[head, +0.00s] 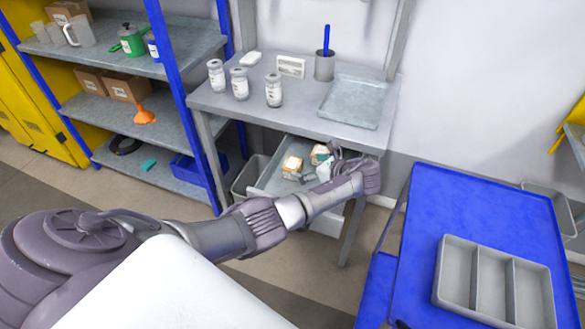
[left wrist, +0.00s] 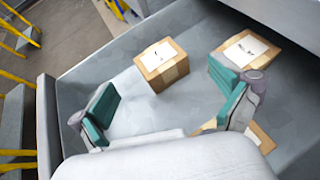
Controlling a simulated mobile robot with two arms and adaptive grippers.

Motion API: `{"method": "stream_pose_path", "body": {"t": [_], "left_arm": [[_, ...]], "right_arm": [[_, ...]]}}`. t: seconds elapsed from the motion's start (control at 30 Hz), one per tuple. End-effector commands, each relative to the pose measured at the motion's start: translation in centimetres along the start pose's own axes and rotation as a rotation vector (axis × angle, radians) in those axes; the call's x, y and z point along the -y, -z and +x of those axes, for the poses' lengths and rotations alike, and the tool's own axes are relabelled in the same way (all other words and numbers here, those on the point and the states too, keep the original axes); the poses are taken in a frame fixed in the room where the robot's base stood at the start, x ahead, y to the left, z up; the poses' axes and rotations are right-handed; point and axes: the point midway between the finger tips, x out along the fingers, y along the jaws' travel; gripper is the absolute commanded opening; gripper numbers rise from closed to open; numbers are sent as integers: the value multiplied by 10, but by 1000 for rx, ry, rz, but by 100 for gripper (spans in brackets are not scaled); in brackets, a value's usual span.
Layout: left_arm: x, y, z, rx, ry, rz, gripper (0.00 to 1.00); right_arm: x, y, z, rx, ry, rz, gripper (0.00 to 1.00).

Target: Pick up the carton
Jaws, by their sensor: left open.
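A small brown carton with a white label (left wrist: 162,64) sits in the open drawer (head: 268,180), ahead of my left gripper in the left wrist view; a carton also shows in the head view (head: 292,167). A second labelled carton (left wrist: 250,48) stands to its right, partly behind my right-hand finger. A third brown piece, likely another carton (left wrist: 262,137), is mostly hidden under the gripper. My left gripper (left wrist: 170,103) is open and empty over the drawer, its green-padded fingers spread apart. It also shows in the head view (head: 322,168). My right gripper is in neither view.
The metal table (head: 300,118) above the drawer holds several jars, a tray (head: 355,101) and a cup with a blue item. A blue cart (head: 480,215) with a divided grey tray (head: 444,282) stands at right. Shelves (head: 130,110) stand at left.

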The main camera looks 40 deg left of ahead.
Motion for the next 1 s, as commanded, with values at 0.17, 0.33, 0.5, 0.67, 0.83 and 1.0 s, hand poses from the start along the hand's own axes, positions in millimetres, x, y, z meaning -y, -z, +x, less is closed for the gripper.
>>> {"method": "stream_pose_path", "body": {"t": [0.17,0.33,0.5,0.67,0.83,1.0], "left_arm": [[0,0,33,2,-3,0,100],[0,0,47,1,-2,0,100],[0,0,48,0,-1,0,100],[0,0,48,0,-1,0,85],[0,0,48,0,-1,0,57],[0,0,48,0,-1,0,35]], "right_arm": [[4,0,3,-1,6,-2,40],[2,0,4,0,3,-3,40],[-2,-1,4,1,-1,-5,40],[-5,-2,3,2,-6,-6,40],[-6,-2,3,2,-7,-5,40],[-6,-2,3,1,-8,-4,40]]}}
